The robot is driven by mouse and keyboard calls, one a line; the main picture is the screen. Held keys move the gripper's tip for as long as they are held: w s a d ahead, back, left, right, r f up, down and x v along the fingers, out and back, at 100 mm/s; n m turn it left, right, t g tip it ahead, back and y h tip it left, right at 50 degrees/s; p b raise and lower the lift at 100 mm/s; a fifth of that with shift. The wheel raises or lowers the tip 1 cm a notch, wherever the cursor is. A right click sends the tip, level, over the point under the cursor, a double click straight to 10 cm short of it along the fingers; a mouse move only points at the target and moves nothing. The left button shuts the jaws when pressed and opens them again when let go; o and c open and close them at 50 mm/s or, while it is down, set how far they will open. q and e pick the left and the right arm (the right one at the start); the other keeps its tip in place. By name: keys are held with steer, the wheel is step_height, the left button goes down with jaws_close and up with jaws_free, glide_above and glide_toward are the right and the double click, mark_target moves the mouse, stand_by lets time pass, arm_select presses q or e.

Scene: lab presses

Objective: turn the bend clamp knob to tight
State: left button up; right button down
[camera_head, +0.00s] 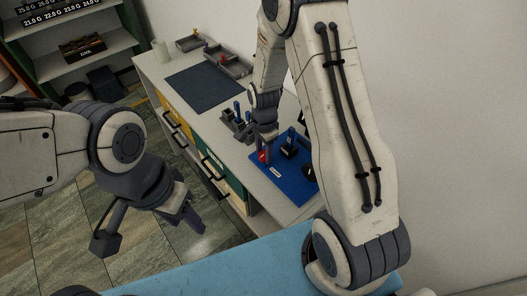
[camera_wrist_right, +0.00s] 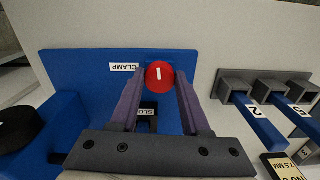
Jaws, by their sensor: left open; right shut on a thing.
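The clamp knob is red and round with a white line on its face, and shows in the right wrist view (camera_wrist_right: 159,75) next to a "CLAMP" label (camera_wrist_right: 123,67). It also shows small in the head view (camera_head: 263,156), on the blue base (camera_head: 293,187). My right gripper (camera_wrist_right: 160,85) is shut on the knob, one finger at each side. The white line points nearly straight up and down in the right wrist view. My left gripper (camera_head: 196,222) is open and empty above the floor, left of the bench.
Blue-handled tools numbered 2 and 5 sit in a dark rack (camera_wrist_right: 262,82) beside the blue base. A black part (camera_head: 289,147) stands on the base. A dark mat (camera_head: 204,88) and grey trays (camera_head: 228,62) lie farther back on the bench. Shelves stand at the back left.

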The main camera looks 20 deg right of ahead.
mark_target(264, 155)
stand_by(0.3)
steer(key=shift+c, duration=1.9)
jaws_free()
steer(key=shift+r, duration=0.15)
step_height(264, 155, up, 10)
steer(key=b, duration=0.1)
steer(key=shift+r, duration=0.1)
